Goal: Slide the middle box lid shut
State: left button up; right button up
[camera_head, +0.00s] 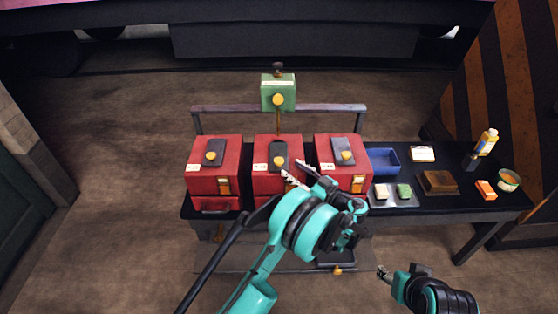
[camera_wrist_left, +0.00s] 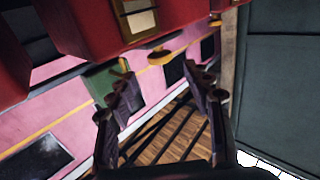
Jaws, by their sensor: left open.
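The middle red box (camera_head: 265,184) stands on the dark bench between two similar red boxes. On its top is a dark panel (camera_head: 279,148) with a yellow knob (camera_head: 281,161); how far the lid is open is too small to tell. My left gripper (camera_head: 295,174) is open and empty, at the middle box's front right, with its arm hiding part of the box front. The left wrist view shows its spread fingers (camera_wrist_left: 165,92) below a red box (camera_wrist_left: 92,22), with nothing between them; which box is unclear. My right gripper (camera_head: 384,273) is at the lower right, away from the boxes.
The left box (camera_head: 203,184) and right box (camera_head: 328,155) flank the middle one closely. A green block (camera_head: 278,93) on a post stands behind. A blue tray (camera_head: 384,161), brown block (camera_head: 438,182) and bottle (camera_head: 487,142) are on the right. A rail (camera_head: 330,107) runs behind the boxes.

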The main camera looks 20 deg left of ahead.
aim_at(282, 163)
pick_arm(q)
jog(key=b+x, duration=0.2)
jog(key=x, duration=0.5)
jog(key=shift+f, duration=0.1)
jog(key=shift+w+a, duration=0.2)
jog(key=shift+a, duration=0.15)
grip_shut()
